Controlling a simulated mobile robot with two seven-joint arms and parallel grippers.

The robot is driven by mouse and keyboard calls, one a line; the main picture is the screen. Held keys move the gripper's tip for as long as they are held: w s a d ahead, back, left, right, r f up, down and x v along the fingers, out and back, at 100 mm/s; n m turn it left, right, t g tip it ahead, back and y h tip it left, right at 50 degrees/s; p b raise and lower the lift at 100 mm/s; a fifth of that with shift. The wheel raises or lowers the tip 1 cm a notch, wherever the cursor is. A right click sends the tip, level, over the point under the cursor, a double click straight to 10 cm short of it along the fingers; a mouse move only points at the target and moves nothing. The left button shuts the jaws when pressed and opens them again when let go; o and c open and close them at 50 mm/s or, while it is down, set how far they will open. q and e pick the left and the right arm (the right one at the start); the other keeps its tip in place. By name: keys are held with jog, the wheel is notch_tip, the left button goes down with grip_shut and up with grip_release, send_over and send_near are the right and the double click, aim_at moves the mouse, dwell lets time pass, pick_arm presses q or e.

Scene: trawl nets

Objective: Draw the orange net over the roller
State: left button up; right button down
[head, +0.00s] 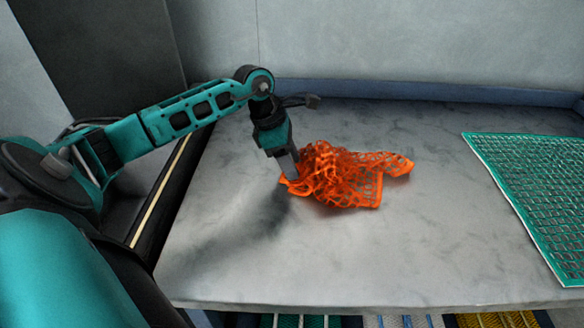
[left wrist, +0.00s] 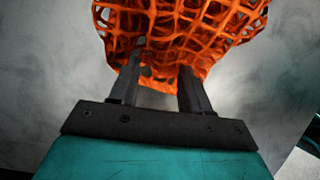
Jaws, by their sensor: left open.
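The orange net (head: 345,175) lies bunched in a heap on the grey table, with a flatter flap reaching to the right. My left gripper (head: 288,172) points down at the left edge of the heap. In the left wrist view its two fingers (left wrist: 160,85) are apart, and the orange net (left wrist: 185,30) shows between and beyond their tips. I cannot tell whether the fingers touch the net. No roller can be made out in either view. My right gripper is not in view.
A green net panel (head: 535,190) lies flat on the right of the grey table (head: 400,260). A blue raised edge (head: 420,90) runs along the back. Yellow and other coloured netting (head: 495,320) shows below the front edge. The table front is clear.

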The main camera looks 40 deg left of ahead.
pick_arm(q)
grip_shut()
dwell(0.6)
notch_tip(320, 180, up, 7)
jog(key=p, duration=0.4)
jog(key=shift+p, duration=0.35)
